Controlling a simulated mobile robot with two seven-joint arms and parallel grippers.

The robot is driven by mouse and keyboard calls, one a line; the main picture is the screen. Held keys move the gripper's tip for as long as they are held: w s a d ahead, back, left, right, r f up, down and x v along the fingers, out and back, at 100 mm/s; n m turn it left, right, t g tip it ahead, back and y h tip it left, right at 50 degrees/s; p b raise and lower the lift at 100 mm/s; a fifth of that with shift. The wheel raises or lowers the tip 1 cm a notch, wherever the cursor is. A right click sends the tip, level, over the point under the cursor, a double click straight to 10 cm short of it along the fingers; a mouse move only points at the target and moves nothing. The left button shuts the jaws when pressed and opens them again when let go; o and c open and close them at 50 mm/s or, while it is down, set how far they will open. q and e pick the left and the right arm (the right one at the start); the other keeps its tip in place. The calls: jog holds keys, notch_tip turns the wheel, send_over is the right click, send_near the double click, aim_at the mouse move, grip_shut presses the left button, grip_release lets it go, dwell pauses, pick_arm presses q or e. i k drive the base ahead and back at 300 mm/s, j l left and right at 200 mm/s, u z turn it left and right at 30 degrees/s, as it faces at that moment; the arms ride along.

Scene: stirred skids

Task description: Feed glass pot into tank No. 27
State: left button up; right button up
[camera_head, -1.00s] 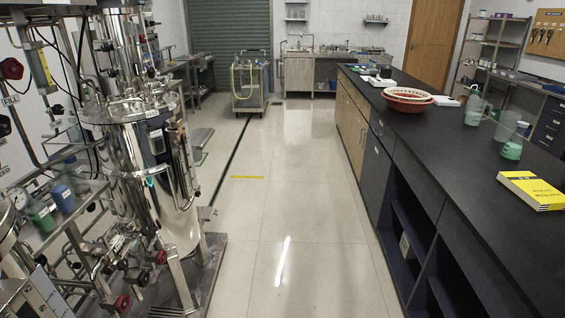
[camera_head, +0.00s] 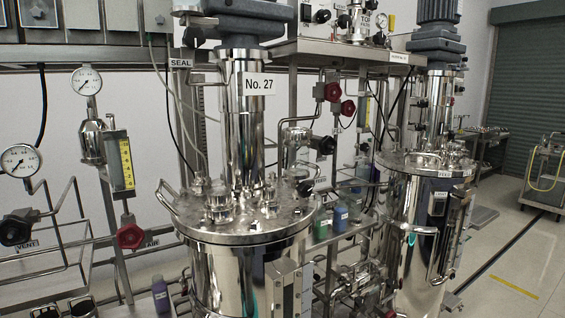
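Tank No. 27 (camera_head: 247,240) is a polished steel vessel in the middle of the view. A white "No. 27" label (camera_head: 258,84) is on the steel column above its lid. The lid (camera_head: 243,215) carries several fittings and small ports. I cannot tell whether any port is open. The lower part of the tank is cut off by the bottom edge. I cannot make out a glass pot in this view. Neither of my grippers is in view.
A second steel tank (camera_head: 409,222) stands to the right. Green (camera_head: 320,228) and blue (camera_head: 340,218) bottles stand between the tanks. Pipes, gauges (camera_head: 87,80) and a red valve knob (camera_head: 130,236) crowd the left. Clear floor (camera_head: 510,255) shows at right.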

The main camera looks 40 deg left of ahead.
aim_at(304, 190)
jog(key=u, duration=1.4)
jog(key=i+l+u, duration=0.1)
jog(key=u, duration=0.3)
jog(key=l+u, duration=0.15)
jog(key=u, duration=0.3)
jog(key=i+l+u, duration=0.1)
jog(key=u, duration=0.3)
jog(key=l+u, duration=0.3)
jog(key=u, duration=0.15)
jog(key=l+u, duration=0.2)
jog(key=l, duration=0.25)
jog(key=l+u, duration=0.2)
jog(key=l, duration=0.2)
jog(key=k+l+u, duration=0.15)
jog(key=l, duration=0.3)
jog(key=k+l+u, duration=0.2)
jog(key=l, duration=0.2)
jog(key=l+u, duration=0.2)
jog(key=l, duration=0.2)
